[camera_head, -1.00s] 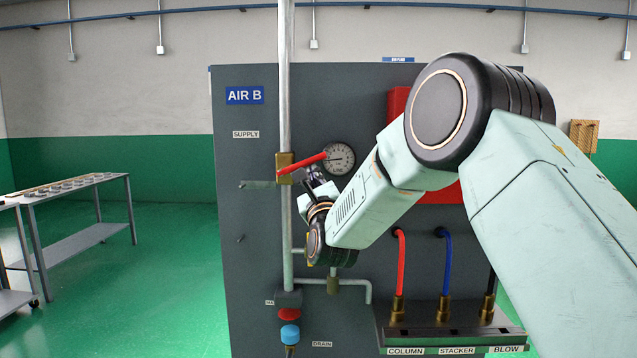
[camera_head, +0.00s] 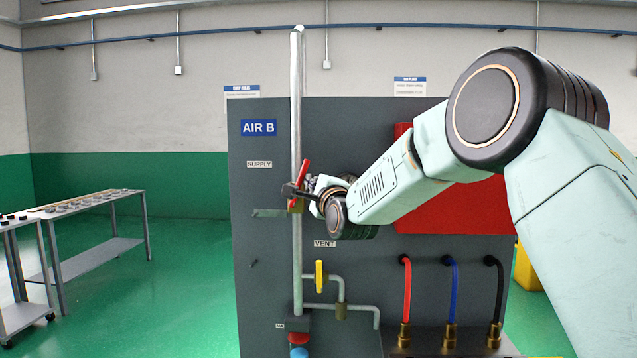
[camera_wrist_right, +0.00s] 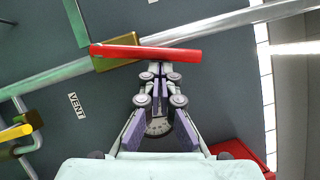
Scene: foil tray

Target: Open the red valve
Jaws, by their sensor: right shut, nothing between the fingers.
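The red valve handle (camera_head: 303,174) is on a brass body (camera_head: 295,206) on the vertical pipe (camera_head: 296,110) under the SUPPLY label. It stands close to upright, tilted slightly off the pipe's line. In the right wrist view the red handle (camera_wrist_right: 145,52) lies near the pipe's direction, at a small angle to it, and partly covers the brass body (camera_wrist_right: 113,37). My left gripper is out of view.
A yellow valve handle (camera_head: 320,276) sits on a branch pipe below the VENT label (camera_head: 325,243). Red, blue and black hoses (camera_head: 451,275) hang at lower right. A metal table (camera_head: 95,205) stands left, with open floor between.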

